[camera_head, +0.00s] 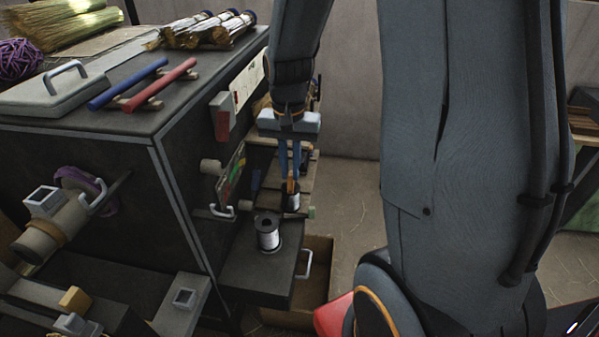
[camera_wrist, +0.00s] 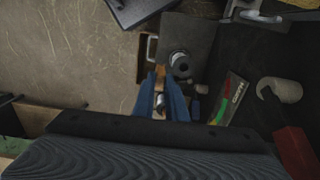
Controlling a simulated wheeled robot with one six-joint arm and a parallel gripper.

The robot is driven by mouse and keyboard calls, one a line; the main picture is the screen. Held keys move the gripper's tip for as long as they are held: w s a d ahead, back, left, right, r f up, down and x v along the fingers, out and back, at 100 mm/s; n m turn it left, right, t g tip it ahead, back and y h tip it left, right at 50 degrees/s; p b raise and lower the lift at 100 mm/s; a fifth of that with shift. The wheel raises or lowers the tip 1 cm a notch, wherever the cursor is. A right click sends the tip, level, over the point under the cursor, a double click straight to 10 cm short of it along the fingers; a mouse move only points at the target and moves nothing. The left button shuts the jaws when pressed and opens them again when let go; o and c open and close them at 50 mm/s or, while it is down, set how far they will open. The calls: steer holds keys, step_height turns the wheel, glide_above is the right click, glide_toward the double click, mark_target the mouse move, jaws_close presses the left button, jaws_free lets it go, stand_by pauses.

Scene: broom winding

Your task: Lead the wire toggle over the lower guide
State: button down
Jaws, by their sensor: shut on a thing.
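My gripper (camera_head: 291,176) hangs at the side of the dark cabinet with its blue fingers pointing down. It is shut on a small orange-brown piece, which looks like the wire toggle (camera_head: 291,187); this shows between the fingertips in the wrist view (camera_wrist: 160,72). The wire itself is too thin to make out.
A red block (camera_head: 220,115) and a coloured card (camera_head: 231,176) are on the cabinet side. Open floor (camera_head: 350,200) lies to the right.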

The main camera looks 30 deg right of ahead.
steer(key=w+a+r+p, duration=0.1)
steer(key=a+r+p, duration=0.3)
steer(key=a+r, duration=0.45)
steer(key=w+a+r+p, duration=0.1)
steer(key=a+r+p, duration=0.35)
steer(key=r, duration=0.65)
steer(key=s+a+b, duration=0.3)
steer(key=s+a, duration=0.4)
steer(key=a, duration=0.3)
step_height(320, 180, down, 22)
steer(key=b, duration=0.8)
steer(key=shift+r+b, duration=0.15)
steer(key=shift+b, duration=0.25)
